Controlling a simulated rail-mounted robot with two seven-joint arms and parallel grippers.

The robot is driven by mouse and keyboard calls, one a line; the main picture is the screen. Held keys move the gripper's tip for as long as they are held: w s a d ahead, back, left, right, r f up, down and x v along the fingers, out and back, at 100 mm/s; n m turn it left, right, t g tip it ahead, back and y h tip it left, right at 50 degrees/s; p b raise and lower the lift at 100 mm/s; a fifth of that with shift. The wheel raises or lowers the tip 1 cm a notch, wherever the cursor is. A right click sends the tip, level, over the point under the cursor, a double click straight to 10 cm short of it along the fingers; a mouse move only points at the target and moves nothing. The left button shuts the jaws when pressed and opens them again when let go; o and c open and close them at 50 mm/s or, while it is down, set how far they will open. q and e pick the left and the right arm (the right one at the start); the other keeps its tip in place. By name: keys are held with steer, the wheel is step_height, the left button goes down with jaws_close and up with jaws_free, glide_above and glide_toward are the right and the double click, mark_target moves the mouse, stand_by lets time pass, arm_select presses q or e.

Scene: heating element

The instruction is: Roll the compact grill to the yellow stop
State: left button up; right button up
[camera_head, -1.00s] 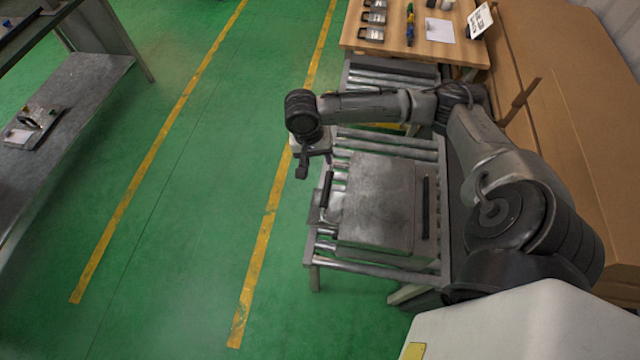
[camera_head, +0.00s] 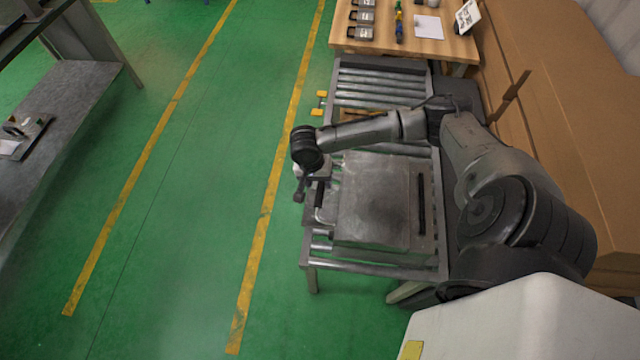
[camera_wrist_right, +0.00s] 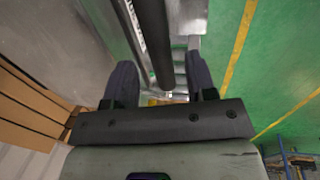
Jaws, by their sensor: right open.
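The compact grill (camera_head: 375,205) is a flat grey metal box on the near part of the roller conveyor. It has a dark handle (camera_head: 319,196) on its left side and a dark bar on its right. My right gripper (camera_head: 309,188) is at the upper end of the left handle. In the right wrist view its fingers (camera_wrist_right: 162,85) are apart, with the dark handle bar (camera_wrist_right: 152,40) running between them, not clamped. Yellow parts (camera_head: 318,112), likely of the stop, show at the conveyor's left edge beyond the grill; my arm hides some of that area. My left gripper is not in view.
Bare rollers (camera_head: 378,90) lie beyond the grill, up to a wooden table (camera_head: 420,45) with several small items. Cardboard boxes (camera_head: 560,130) line the right side. The green floor (camera_head: 200,220) on the left is clear. A grey bench (camera_head: 70,100) stands far left.

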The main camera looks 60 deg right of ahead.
steer(key=shift+s+d+f, duration=0.1)
steer(key=shift+s+f, duration=0.1)
steer(key=shift+f, duration=0.9)
steer(key=shift+c, duration=0.3)
jaws_close()
